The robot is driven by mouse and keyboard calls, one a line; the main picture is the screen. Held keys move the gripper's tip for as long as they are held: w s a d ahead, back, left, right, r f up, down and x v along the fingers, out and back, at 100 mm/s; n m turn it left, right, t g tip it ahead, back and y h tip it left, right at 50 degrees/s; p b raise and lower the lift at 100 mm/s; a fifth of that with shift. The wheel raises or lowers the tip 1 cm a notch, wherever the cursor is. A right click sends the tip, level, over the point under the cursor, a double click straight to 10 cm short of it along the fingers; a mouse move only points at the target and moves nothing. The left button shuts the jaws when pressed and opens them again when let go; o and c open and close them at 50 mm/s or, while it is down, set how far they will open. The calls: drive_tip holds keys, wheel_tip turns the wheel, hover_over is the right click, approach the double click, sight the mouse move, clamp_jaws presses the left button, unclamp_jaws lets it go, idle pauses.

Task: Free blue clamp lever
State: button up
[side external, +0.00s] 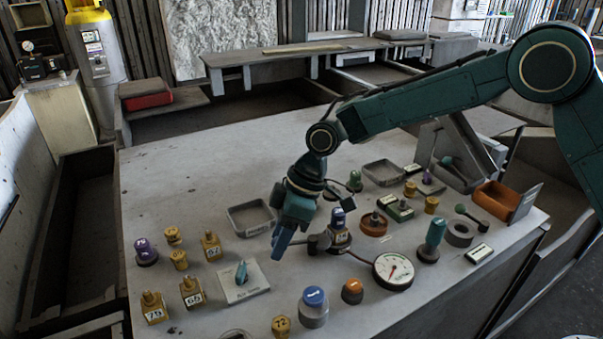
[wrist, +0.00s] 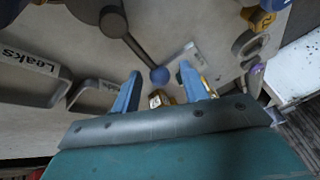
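The clamp lever shows in the wrist view as a dark rod (wrist: 138,49) running from a round dark hub (wrist: 113,21) to a blue ball knob (wrist: 160,75). The knob appears between the two blue fingertips of my gripper (wrist: 160,72), with a gap on each side. My gripper is open. In the side external view my gripper (side external: 282,243) points down over the table, left of a dark grey hub (side external: 319,243). The fingers overlap there in that view, and the knob cannot be made out. Whether the knob lies level with the tips cannot be told.
A square plate with a blue-green lever (side external: 241,273) and several yellow numbered blocks (side external: 191,291) stand left of my gripper. A round dial gauge (side external: 393,270) and a blue-topped cylinder (side external: 314,306) stand right. A grey tray (side external: 251,217) lies behind.

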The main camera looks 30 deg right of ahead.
clamp_jaws()
drive_tip(key=shift+w+m, duration=0.1)
drive_tip(key=shift+m, duration=0.2)
drive_tip(key=m, duration=0.1)
drive_tip(key=w+m+t, duration=0.1)
drive_tip(key=shift+w+d+m+t, duration=0.25)
drive_tip(key=shift+d+m+t, duration=0.05)
drive_tip(key=shift+m, duration=0.1)
drive_tip(key=m, duration=0.1)
drive_tip(key=w+d+m+t, duration=0.1)
drive_tip(key=m, duration=0.1)
drive_tip(key=w+m+h, duration=0.1)
drive_tip(key=shift+d+m+t, duration=0.3)
drive_tip(key=m, duration=0.1)
drive_tip(key=w+d+m+t+h, duration=0.1)
drive_tip(key=m, duration=0.1)
drive_tip(key=shift+d+m, duration=0.3)
drive_tip(key=shift+w+d+m+t+h, duration=0.15)
drive_tip(key=shift+d+m+h, duration=0.35)
drive_tip(key=shift+m, duration=0.4)
drive_tip(key=shift+w+d+m+t+h, duration=0.15)
drive_tip(key=shift+d+m+h, duration=0.3)
drive_tip(key=shift+m, duration=0.45)
drive_tip(key=shift+d, duration=0.15)
drive_tip(key=shift+o, duration=0.5)
unclamp_jaws()
drive_tip(key=shift+s, duration=0.1)
